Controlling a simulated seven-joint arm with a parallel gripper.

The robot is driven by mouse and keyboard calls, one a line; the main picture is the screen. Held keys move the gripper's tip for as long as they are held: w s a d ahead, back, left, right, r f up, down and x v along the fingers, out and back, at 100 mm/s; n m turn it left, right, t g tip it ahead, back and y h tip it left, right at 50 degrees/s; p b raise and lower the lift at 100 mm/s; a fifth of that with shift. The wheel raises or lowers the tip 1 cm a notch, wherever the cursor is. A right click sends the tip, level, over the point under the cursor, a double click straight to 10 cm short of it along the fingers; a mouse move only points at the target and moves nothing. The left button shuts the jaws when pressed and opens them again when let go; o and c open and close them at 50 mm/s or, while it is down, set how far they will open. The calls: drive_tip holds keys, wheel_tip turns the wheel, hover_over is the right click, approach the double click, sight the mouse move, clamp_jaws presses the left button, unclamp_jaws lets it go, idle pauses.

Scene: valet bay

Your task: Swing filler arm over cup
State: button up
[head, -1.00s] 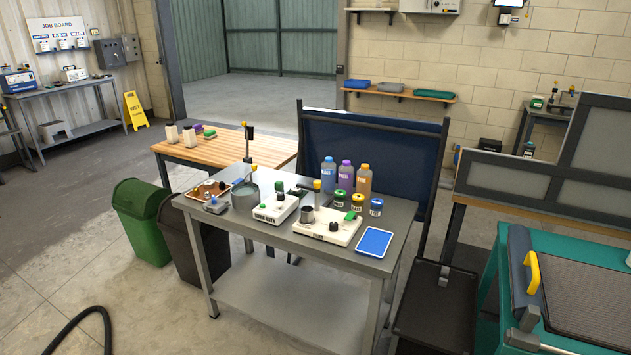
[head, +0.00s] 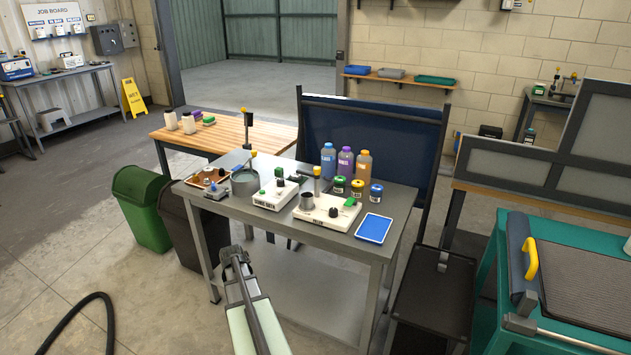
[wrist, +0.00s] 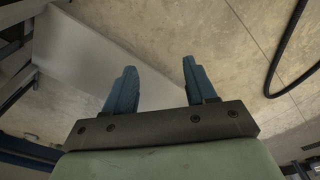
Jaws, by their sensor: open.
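The filler unit (head: 322,214) is a low white base on the grey bench, with a green switch and a black knob. A dark grey cup (head: 307,202) stands at its left end. Behind the cup rises a post with a yellow grip, apparently the filler arm (head: 317,178); which way its spout points is too small to tell. My gripper (head: 232,252) is in front of the bench, low and left of the unit, apart from everything.
A second white unit (head: 274,195) and a grey pot (head: 244,183) stand left of the filler unit. Several bottles (head: 346,163) and lidded jars (head: 357,189) stand behind it. A blue tray (head: 374,229) lies to its right. Bins (head: 141,207) stand left of the bench.

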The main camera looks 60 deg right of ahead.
drive_tip(key=d+r+m, duration=0.1)
drive_tip(key=d+r, duration=0.5)
drive_tip(key=d, duration=0.1)
drive_tip(key=d+r+m+h, duration=0.1)
drive_tip(key=d+r, duration=0.6)
drive_tip(key=d, duration=0.1)
drive_tip(key=d+r+h, duration=0.1)
drive_tip(key=d+r, duration=0.6)
drive_tip(key=d, duration=0.1)
drive_tip(key=shift+w+m+t, duration=0.25)
drive_tip(key=shift+m+t, duration=0.05)
drive_tip(key=shift+m, duration=0.1)
wheel_tip(320, 180, up, 24)
drive_tip(key=m+g, duration=0.4)
drive_tip(key=m, duration=1.2)
hover_over(317, 168)
drive_tip(key=w+a, duration=0.4)
drive_tip(key=x, duration=1.3)
drive_tip(key=shift+s+d+f, duration=0.1)
drive_tip(key=shift+d+f, duration=0.1)
